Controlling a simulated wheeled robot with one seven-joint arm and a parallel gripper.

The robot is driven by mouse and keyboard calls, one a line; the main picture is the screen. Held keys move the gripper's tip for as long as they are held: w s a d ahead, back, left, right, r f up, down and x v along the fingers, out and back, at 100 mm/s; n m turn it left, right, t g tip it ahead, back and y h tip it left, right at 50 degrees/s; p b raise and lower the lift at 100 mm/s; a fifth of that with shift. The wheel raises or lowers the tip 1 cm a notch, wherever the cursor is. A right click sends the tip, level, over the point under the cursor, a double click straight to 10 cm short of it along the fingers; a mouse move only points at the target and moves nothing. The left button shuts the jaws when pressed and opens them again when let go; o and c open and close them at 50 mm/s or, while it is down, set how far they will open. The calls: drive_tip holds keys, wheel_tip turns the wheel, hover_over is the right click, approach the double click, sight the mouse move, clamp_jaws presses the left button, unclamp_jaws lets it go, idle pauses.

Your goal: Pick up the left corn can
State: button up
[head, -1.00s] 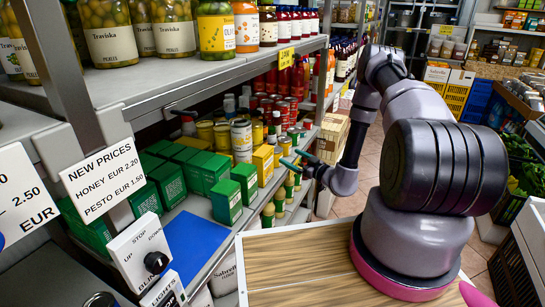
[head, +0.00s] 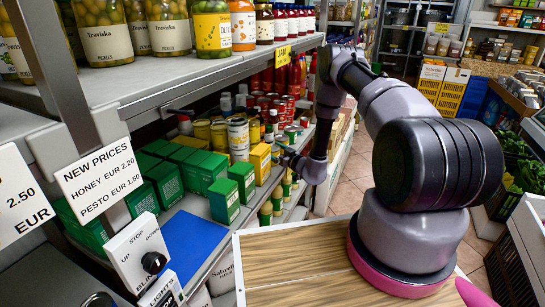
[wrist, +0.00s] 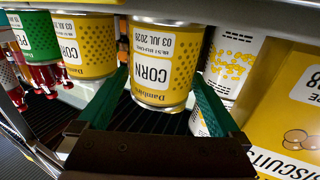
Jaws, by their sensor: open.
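Two yellow corn cans show in the wrist view: one at the left (wrist: 85,45) and one in the centre (wrist: 163,62). My gripper (wrist: 162,82) is open, with one green finger on each side of the centre can's near part. I cannot tell whether the fingers touch it. In the head view my gripper (head: 284,152) is at the shelf front, right of the yellow box. Yellow cans (head: 219,134) stand on the lower shelf to its left; their labels are too small to read there.
A yellow biscuit box (wrist: 285,110) stands close to my right finger in the wrist view, with a white, yellow-dotted can (wrist: 232,62) behind. A green can (wrist: 35,38) is at the left. Green boxes (head: 223,200) line the shelf. The jar shelf (head: 180,72) lies above.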

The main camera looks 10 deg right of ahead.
drive_tip(key=c, duration=1.4)
